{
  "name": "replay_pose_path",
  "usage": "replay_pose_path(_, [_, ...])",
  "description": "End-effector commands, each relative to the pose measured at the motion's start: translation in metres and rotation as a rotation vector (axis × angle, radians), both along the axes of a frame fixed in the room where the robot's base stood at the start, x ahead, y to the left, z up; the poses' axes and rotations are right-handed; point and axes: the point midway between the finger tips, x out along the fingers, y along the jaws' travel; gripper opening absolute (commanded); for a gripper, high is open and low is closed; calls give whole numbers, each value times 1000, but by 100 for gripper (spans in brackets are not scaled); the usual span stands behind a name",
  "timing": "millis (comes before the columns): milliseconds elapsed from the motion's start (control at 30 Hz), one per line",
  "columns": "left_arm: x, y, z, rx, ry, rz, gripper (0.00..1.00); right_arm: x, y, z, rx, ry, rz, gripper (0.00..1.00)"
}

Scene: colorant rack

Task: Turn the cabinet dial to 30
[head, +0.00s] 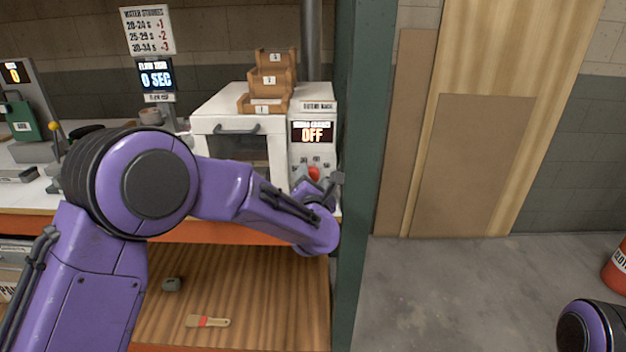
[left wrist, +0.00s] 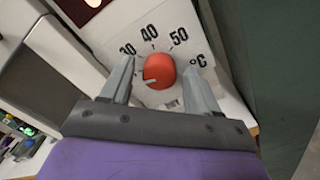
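The white cabinet (head: 222,101) stands on the bench with its display (head: 312,132) reading OFF. Its red dial (head: 314,173) is low on the right side of the front. In the left wrist view the dial (left wrist: 159,69) sits by printed marks 30, 40, 50 and °C. Its pale pointer (left wrist: 151,81) points to the lower left, below the 30 mark. My left gripper (head: 323,182) is at the dial. In the left wrist view its open fingers (left wrist: 159,72) stand on both sides of the dial; I cannot tell whether they touch it. My right gripper is not in view.
A green post (head: 358,150) rises close to the right of the cabinet. Stepped wooden trays (head: 272,80) sit on the cabinet top. A timer display (head: 155,78) reads 0 SEC on the left. A brush (head: 207,321) lies on the lower shelf.

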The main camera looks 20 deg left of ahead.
Motion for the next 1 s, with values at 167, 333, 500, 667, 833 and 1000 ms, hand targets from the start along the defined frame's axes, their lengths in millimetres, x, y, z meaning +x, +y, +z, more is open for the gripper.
replay_pose_path(167, [0, 0, 0, 0, 0, 0, 9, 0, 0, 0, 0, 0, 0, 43])
replay_pose_path(333, [0, 0, 0, 6, 2, 0, 9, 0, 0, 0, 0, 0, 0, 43])
replay_pose_path(500, [0, 0, -1, 45, 13, 0, 9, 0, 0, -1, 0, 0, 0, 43])
replay_pose_path(667, [0, 0, -1, 132, 38, 0, 9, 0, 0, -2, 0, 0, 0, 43])
replay_pose_path(833, [0, 0, -1, 263, 76, 0, 9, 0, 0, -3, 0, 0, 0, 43])
replay_pose_path(1000, [0, 0, -1, 405, 117, 0, 9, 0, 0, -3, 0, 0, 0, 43])
